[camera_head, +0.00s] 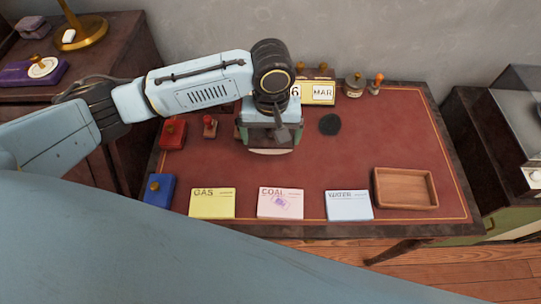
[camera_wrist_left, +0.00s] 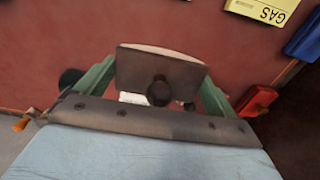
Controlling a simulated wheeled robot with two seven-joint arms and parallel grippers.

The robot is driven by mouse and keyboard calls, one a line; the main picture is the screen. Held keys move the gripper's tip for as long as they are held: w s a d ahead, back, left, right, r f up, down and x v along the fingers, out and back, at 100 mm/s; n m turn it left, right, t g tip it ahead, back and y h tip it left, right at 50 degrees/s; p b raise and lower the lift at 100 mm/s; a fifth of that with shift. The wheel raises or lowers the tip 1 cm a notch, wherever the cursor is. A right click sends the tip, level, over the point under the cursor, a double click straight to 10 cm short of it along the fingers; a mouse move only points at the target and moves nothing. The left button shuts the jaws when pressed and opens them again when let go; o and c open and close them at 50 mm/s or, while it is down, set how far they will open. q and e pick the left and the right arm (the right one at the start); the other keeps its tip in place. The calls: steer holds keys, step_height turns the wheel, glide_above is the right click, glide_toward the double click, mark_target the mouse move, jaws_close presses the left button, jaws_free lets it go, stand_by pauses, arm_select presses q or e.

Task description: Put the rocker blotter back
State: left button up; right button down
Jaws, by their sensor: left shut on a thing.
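My left gripper (camera_head: 268,136) is over the back middle of the red desk top (camera_head: 390,145), left of centre. It is shut on the rocker blotter (camera_wrist_left: 160,66), a block with a dark round knob. In the left wrist view the green fingers sit on both sides of the blotter. In the head view only the blotter's pale curved underside (camera_head: 270,151) shows below the gripper; the rest is hidden. I cannot tell exactly how high it is above the desk. My right gripper is not in view.
Yellow GAS (camera_head: 212,204), pink stamped COAL (camera_head: 280,204) and blue WATER (camera_head: 348,206) cards lie along the front. An empty wooden tray (camera_head: 405,188) is front right. A dark round patch (camera_head: 330,124) lies right of my gripper. Stamps, a calendar (camera_head: 318,93) and blue box (camera_head: 159,190) line the edges.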

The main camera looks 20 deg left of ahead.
arm_select(q)
step_height(320, 180, down, 7)
steer(key=shift+r+b, duration=0.15)
steer(key=shift+b, duration=0.7)
steer(key=shift+f, duration=0.25)
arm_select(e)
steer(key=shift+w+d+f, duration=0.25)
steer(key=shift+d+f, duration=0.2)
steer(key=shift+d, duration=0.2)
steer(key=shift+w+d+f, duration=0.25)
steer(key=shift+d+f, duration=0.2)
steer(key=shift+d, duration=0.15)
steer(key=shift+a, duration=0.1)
arm_select(q)
steer(key=o, duration=0.5)
steer(key=shift+f, duration=0.1)
steer(key=shift+o, duration=0.4)
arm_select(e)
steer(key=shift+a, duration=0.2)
